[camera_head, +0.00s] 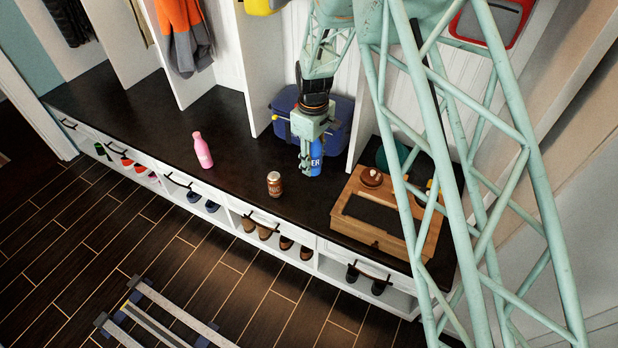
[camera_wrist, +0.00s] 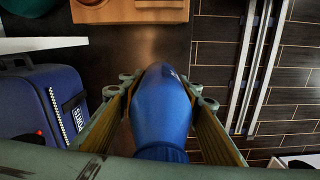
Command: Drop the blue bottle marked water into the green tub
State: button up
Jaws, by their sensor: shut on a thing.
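The blue bottle (camera_head: 317,160) with white lettering ending in "ER" is upright at my gripper (camera_head: 307,168) in the head view. In the wrist view, my gripper (camera_wrist: 160,88) is shut on the blue bottle (camera_wrist: 161,112), with one finger on each side. I cannot tell whether its base touches the dark bench. A dark green round thing, probably the green tub (camera_head: 391,160), stands right of the bottle, behind the wooden box and partly hidden by my arm. Its edge also shows at the top left of the wrist view (camera_wrist: 28,7).
A wooden box (camera_head: 376,236) with a round brown lid-like thing lies right of the bottle. A blue bag (camera_head: 341,112) stands behind it. A brown can (camera_head: 274,184) and a pink bottle (camera_head: 202,150) stand to the left. White dividers rise from the bench.

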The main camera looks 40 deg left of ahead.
jog(key=d+r+m, duration=0.3)
jog(key=d+r, duration=0.2)
jog(key=r, duration=1.1)
jog(key=s+d+r+m, duration=0.1)
jog(key=d+r+m, duration=0.2)
jog(key=r, duration=1.3)
jog(key=d+r+m, duration=0.4)
jog(key=d+r, duration=0.3)
jog(key=r, duration=0.9)
jog(key=shift+s+d+r, duration=0.2)
jog(key=shift+s+d, duration=0.05)
jog(key=shift+d, duration=0.05)
jog(key=shift+w, duration=0.1)
